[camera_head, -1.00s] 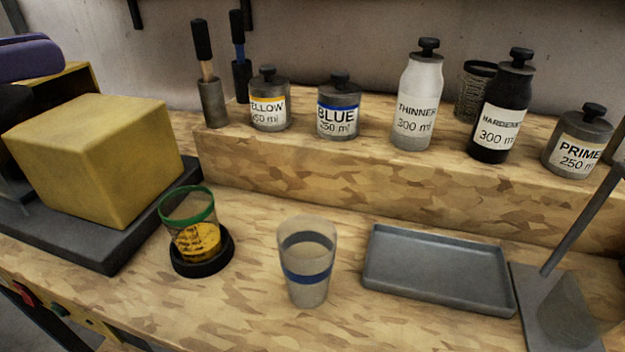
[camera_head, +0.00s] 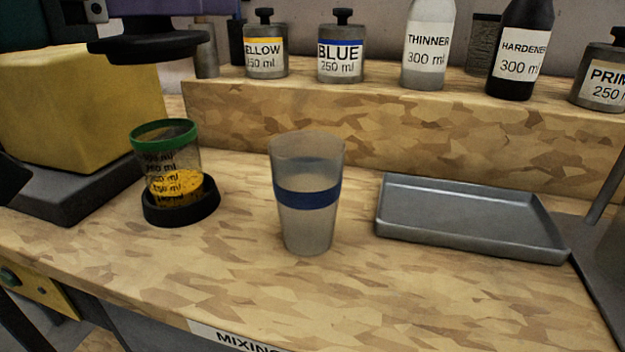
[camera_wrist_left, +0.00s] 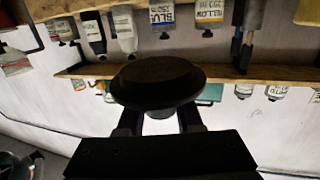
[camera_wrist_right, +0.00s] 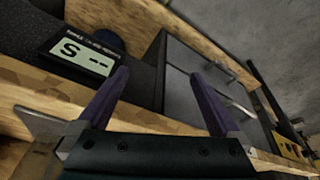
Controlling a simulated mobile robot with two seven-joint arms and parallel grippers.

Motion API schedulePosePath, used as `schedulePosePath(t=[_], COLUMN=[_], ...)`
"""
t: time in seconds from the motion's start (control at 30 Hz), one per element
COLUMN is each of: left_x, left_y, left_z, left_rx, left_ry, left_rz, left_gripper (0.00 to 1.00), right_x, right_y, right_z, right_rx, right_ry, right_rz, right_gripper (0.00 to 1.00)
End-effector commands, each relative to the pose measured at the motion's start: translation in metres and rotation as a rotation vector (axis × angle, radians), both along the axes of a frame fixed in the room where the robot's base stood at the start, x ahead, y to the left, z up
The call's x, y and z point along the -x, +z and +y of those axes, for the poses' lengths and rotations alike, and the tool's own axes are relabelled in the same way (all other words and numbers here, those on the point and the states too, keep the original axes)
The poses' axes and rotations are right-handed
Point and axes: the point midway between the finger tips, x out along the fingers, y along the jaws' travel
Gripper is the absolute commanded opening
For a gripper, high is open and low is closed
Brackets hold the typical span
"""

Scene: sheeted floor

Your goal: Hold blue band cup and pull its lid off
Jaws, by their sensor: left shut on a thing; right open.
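The blue band cup (camera_head: 307,198) is a clear tumbler standing upright on the bench, in the middle of the head view. Its mouth looks open, with no lid seen on it. My left gripper (camera_wrist_left: 160,118) is shut on the narrow grip of a round black lid (camera_wrist_left: 158,80). In the head view this lid (camera_head: 150,46) hangs at the upper left, above and behind a green-rimmed cup (camera_head: 166,160), well apart from the blue band cup. My right gripper (camera_wrist_right: 158,95) has its purple fingers apart with nothing between them; it is outside the head view.
The green-rimmed cup with yellow contents sits in a black ring holder (camera_head: 182,211). A grey tray (camera_head: 470,216) lies to the right. Labelled tins and bottles stand on the raised shelf (camera_head: 400,120) behind. In the right wrist view a digital display (camera_wrist_right: 88,60) is close by.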

Motion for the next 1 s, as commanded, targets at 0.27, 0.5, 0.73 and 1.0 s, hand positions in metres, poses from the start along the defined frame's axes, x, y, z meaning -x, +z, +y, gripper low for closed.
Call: schedulePosePath(t=[0.27,0.5,0.73,1.0], left_x=[-0.005,-0.004,-0.004,-0.004], left_y=[-0.027,-0.100,-0.148,-0.178], left_z=[-0.004,-0.003,-0.003,-0.004], left_rx=[0.001,-0.001,-0.002,-0.001], left_ry=[0.031,0.031,0.031,0.030], left_rz=[0.007,0.010,0.004,0.006], left_gripper=[0.00,0.00,0.00,0.00], right_x=[0.000,0.000,0.000,0.000], right_y=[-0.021,-0.045,-0.060,-0.071], right_z=[0.000,0.000,0.000,0.000], right_rx=[0.000,0.000,0.000,0.000], right_ry=[0.000,0.000,0.000,0.001], right_rz=[0.000,0.000,0.000,0.001], right_gripper=[1.00,1.00,1.00,1.00])
